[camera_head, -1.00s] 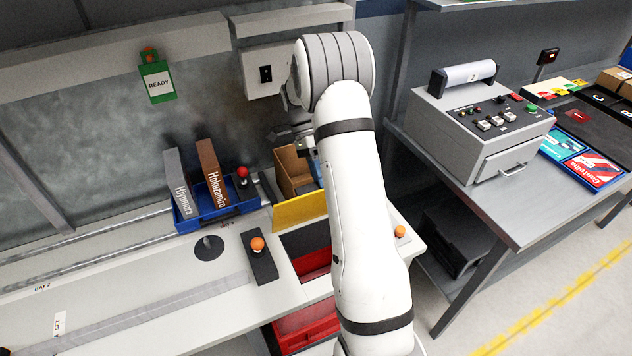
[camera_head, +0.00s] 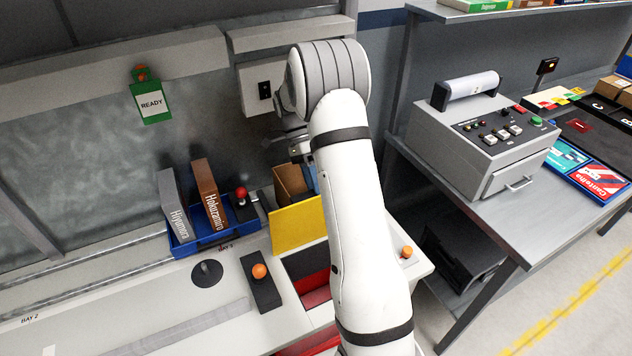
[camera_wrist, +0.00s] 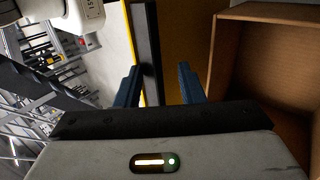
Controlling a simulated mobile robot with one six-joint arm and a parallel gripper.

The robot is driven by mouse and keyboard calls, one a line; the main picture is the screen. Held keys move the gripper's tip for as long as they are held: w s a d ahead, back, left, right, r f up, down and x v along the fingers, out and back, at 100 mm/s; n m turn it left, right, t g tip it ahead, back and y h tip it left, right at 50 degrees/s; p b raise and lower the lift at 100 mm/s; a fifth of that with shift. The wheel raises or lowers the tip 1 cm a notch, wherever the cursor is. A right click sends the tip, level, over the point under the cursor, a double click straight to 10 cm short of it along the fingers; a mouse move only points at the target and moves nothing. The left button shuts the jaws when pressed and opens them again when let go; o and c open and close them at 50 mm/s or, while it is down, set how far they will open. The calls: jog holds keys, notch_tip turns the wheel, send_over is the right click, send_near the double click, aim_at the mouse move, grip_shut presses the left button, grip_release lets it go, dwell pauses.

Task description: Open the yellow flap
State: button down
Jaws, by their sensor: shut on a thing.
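The yellow flap (camera_head: 298,226) stands raised, its yellow face showing, at the back of a dark opening with a red bin (camera_head: 316,283) in the counter. My arm covers the flap's right end. In the wrist view the flap shows edge-on as a black bar (camera_wrist: 147,45) with a yellow edge, running between my blue fingers. My gripper (camera_wrist: 158,86) is shut on the flap. In the head view only part of my gripper shows, behind my arm, so the contact is hidden there.
An open cardboard box (camera_head: 291,184) stands close behind the flap; it is beside my fingers in the wrist view (camera_wrist: 270,60). A blue tray (camera_head: 205,236) with two upright books, a red-knobbed lever (camera_head: 241,194) and an orange-knobbed lever (camera_head: 260,271) are to the left.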

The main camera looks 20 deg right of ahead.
jog(key=c, duration=1.5)
grip_release()
jog(key=shift+w+a+f, duration=0.1)
jog(key=shift+f, duration=0.75)
jog(key=o, duration=0.5)
jog(key=shift+w+f, duration=0.15)
jog(key=shift+w, duration=0.2)
jog(key=shift+c, duration=0.2)
jog(key=shift+s, duration=0.15)
jog(key=shift+c, duration=0.6)
jog(key=shift+w+r, duration=0.35)
jog(key=shift+c, duration=0.9)
jog(key=b+v, duration=0.1)
jog(key=v, duration=0.6)
jog(key=shift+r, duration=0.3)
jog(key=shift+c, duration=0.7)
jog(key=shift+r, duration=0.1)
